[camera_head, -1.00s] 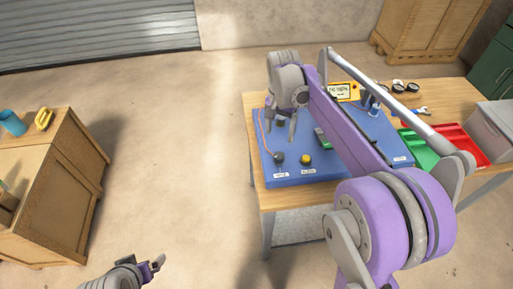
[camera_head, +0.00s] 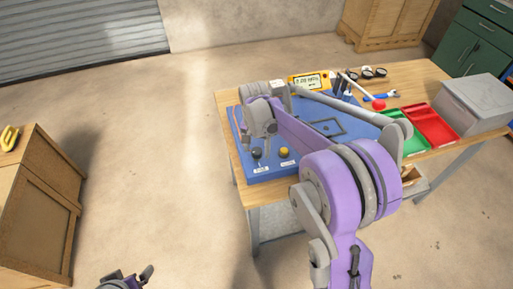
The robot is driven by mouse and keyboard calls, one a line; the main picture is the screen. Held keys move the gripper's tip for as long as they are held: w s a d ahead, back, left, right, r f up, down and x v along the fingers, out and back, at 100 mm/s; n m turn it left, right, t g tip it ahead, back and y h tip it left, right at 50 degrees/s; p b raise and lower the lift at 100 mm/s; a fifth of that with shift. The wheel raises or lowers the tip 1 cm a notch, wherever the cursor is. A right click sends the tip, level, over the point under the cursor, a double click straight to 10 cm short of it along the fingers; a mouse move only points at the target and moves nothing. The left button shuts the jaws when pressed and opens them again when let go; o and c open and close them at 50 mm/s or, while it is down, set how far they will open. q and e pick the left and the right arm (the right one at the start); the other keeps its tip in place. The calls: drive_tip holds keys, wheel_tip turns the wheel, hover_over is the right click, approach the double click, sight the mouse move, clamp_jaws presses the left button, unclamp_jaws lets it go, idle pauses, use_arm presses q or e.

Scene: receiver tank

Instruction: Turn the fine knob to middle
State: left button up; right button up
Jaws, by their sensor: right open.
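The blue panel (camera_head: 305,113) lies on the wooden table. A black knob (camera_head: 257,153) and a yellow knob (camera_head: 284,151) stand near its front edge, each with a small white label. The lettering is too small to read, so I cannot tell which is the fine knob. My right gripper (camera_head: 262,138) is open over the panel's left part, just behind the two knobs in the picture; contact is not visible. My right arm hides part of the panel. My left gripper (camera_head: 140,279) is low at the left, away from the table, and partly cut off.
A yellow-framed display (camera_head: 309,81) stands at the panel's back. A red ball-topped lever (camera_head: 378,104) and a blue wrench (camera_head: 384,95) are to its right. Green (camera_head: 397,131) and red (camera_head: 432,126) trays and a grey box (camera_head: 474,103) fill the table's right.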

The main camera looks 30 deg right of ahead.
drive_tip(key=shift+c, duration=0.2)
clamp_jaws()
drive_tip(key=shift+n, duration=0.4)
drive_tip(key=shift+n+b, duration=0.3)
drive_tip(key=shift+n, duration=0.7)
drive_tip(key=n, duration=0.3)
drive_tip(key=shift+n+b, duration=0.3)
drive_tip(key=n, duration=0.3)
drive_tip(key=shift+n, duration=0.3)
drive_tip(key=shift+n+t+b, duration=0.3)
drive_tip(key=shift+n+b, duration=0.1)
drive_tip(key=shift+n, duration=1.5)
